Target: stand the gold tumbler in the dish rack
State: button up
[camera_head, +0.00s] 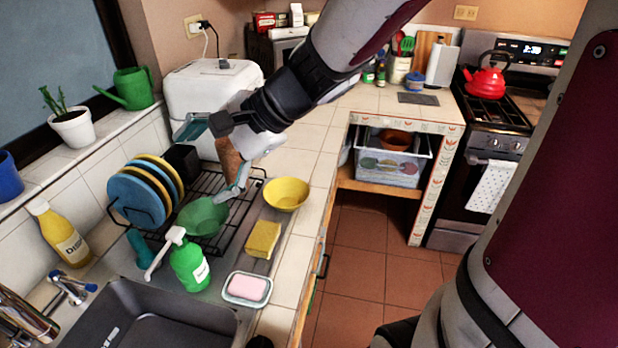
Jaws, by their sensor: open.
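A brownish-gold piece, which looks like the gold tumbler (228,157), shows at the far end of the dish rack (254,203), just beside the fingers of my gripper (236,182). It is tilted in the picture and partly hidden by my gripper, so I cannot tell whether it rests on the wires. My gripper points down over the rack with its jaws open. The black wire rack holds several blue and yellow plates (138,199) upright on its left. A green bowl (203,217) sits at its near side, and a black holder (183,163) stands at the back.
A yellow bowl (287,194), a sponge (263,239) and a soap dish (247,289) lie right of the rack. A green soap bottle (189,264) stands in front, by the sink (140,318). A white appliance (213,88) stands close behind the rack.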

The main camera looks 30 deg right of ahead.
jog(key=s+d+r+n+h, duration=0.1)
jog(key=s+d+n+h, duration=0.3)
jog(key=s+n, duration=0.3)
jog(key=s+d+r+n+h, duration=0.2)
jog(key=s+d+n+h, duration=0.2)
jog(key=s, duration=0.6)
jog(key=d+n, duration=0.1)
jog(key=n, duration=0.1)
jog(key=shift+d+r+n, duration=0.15)
jog(key=shift+d+n, duration=0.2)
jog(key=shift+n, duration=0.05)
